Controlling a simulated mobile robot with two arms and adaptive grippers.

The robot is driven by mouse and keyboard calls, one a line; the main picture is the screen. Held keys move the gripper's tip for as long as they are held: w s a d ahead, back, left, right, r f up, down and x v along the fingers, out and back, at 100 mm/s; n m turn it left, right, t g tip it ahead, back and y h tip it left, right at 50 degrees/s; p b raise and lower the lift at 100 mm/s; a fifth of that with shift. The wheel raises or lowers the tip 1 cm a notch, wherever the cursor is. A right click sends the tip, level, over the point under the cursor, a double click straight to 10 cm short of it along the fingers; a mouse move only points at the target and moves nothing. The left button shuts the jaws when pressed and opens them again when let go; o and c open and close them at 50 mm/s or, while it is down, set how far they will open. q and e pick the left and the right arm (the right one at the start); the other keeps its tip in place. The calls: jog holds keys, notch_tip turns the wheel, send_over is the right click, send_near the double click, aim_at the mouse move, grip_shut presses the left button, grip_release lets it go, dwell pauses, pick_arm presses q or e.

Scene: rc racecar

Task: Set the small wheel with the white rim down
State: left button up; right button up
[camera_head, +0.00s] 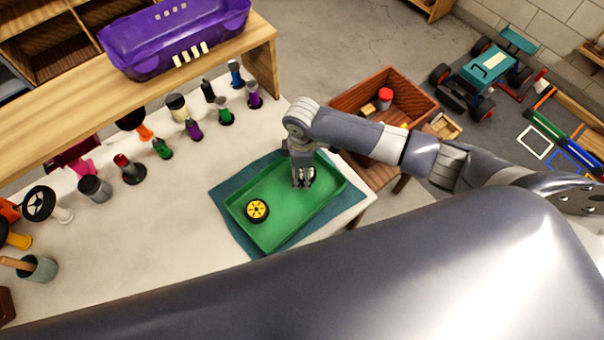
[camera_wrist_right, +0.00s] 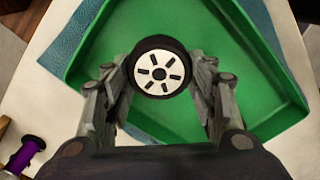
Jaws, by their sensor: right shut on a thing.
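The small wheel with the white rim (camera_wrist_right: 159,72) is between the fingers of my right gripper in the right wrist view. It has a black tyre and a white rim with dark slots. My right gripper (camera_head: 303,180) is shut on it over the green tray (camera_head: 290,222), at the tray's far right part in the head view. The gripper hides the wheel in the head view. I cannot tell whether the wheel touches the tray floor. The green tray also shows in the right wrist view (camera_wrist_right: 255,70). My left gripper is not in view.
A wheel with a yellow rim (camera_head: 257,210) lies in the tray's near left part. The tray sits on a blue mat (camera_head: 228,228) at the white table's (camera_head: 160,250) right end. Several coloured spools and pegs line the table's back. A wooden crate (camera_head: 415,90) stands beyond.

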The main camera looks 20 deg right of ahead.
aim_at(302, 172)
notch_tip(302, 172, down, 3)
jog(key=shift+r, duration=0.1)
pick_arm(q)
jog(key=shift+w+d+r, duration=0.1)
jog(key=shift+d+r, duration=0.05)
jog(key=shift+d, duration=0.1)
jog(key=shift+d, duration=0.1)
pick_arm(e)
jog(key=shift+f, duration=0.25)
jog(key=o, duration=1)
jog(key=shift+r, duration=0.1)
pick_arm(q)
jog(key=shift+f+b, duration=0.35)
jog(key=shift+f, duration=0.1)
pick_arm(e)
notch_tip(302, 172, up, 12)
jog(key=shift+r, duration=0.1)
